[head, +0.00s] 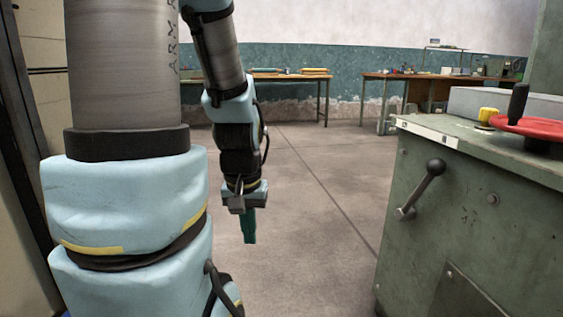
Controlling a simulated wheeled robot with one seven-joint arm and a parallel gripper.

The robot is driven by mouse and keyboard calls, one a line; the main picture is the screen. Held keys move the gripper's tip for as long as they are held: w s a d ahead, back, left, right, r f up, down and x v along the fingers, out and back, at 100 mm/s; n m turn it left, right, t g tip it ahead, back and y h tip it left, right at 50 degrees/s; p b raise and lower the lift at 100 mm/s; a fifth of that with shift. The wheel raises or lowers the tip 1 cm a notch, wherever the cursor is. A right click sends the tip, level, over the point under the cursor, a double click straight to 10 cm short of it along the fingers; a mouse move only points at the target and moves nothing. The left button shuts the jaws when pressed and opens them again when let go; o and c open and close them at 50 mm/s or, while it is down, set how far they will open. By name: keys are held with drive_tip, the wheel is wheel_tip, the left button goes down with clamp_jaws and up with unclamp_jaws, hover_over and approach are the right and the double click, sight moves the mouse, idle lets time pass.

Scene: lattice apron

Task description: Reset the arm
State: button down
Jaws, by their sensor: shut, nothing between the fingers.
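My gripper (249,226) hangs from my arm just left of the middle of the head view and points down. Its teal fingers are shut together with nothing between them. It is in open air over the concrete floor (310,240), apart from everything around it. My arm's thick grey and light blue links fill the left of the view and hide what lies behind them.
A green metal machine (480,210) with a lever (425,188) and a red handwheel (540,126) stands at the right. Workbenches (288,77) (440,78) with items on them stand along the far wall. The floor between is clear.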

wheel_tip(320, 180, up, 32)
drive_tip(key=p, duration=3.1)
drive_tip(key=shift+r, duration=0.2)
